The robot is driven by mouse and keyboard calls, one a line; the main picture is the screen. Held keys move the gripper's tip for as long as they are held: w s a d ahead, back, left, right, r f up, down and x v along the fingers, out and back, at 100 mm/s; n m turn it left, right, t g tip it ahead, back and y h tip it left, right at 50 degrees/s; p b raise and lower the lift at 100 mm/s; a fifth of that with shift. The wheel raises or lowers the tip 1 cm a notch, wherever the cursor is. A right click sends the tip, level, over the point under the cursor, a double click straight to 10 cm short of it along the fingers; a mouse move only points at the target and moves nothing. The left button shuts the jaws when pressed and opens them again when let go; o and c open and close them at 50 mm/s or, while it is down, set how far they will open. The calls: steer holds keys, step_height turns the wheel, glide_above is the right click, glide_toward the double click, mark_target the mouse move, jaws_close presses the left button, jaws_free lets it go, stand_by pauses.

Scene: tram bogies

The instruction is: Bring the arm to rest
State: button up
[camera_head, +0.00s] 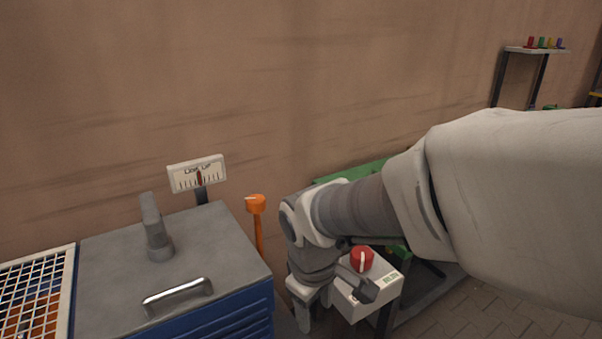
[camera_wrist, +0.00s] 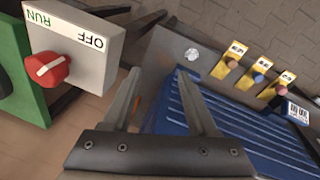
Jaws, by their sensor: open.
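My arm reaches in from the right in the head view and bends down at the wrist. My gripper (camera_head: 334,308) hangs low beside the light grey switch box (camera_head: 385,287). In the wrist view my gripper (camera_wrist: 160,75) is open, with nothing between its fingers. The switch box (camera_wrist: 97,62) is at the left there, apart from the fingers. Its red knob (camera_wrist: 46,69) has a white pointer line, and the labels RUN and OFF show upside down. The red knob (camera_head: 362,259) also shows in the head view, partly behind my wrist.
A blue cabinet (camera_head: 216,327) with a grey top and metal handle (camera_head: 178,295) stands at the left, near my gripper. An orange-topped post (camera_head: 256,205) and a gauge sign (camera_head: 197,173) stand behind it. Yellow tags (camera_wrist: 230,60) are at the wrist view's right.

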steer(key=s+d+r+m+t, duration=0.4)
steer(key=s+d+r+m, duration=0.55)
steer(key=d, duration=0.25)
step_height(320, 180, up, 16)
steer(key=p, duration=1.6)
steer(key=shift+w+a+r+y, duration=0.15)
steer(key=shift+w+r+y, duration=0.1)
steer(key=shift+w+y, duration=0.05)
steer(key=shift+a, duration=0.15)
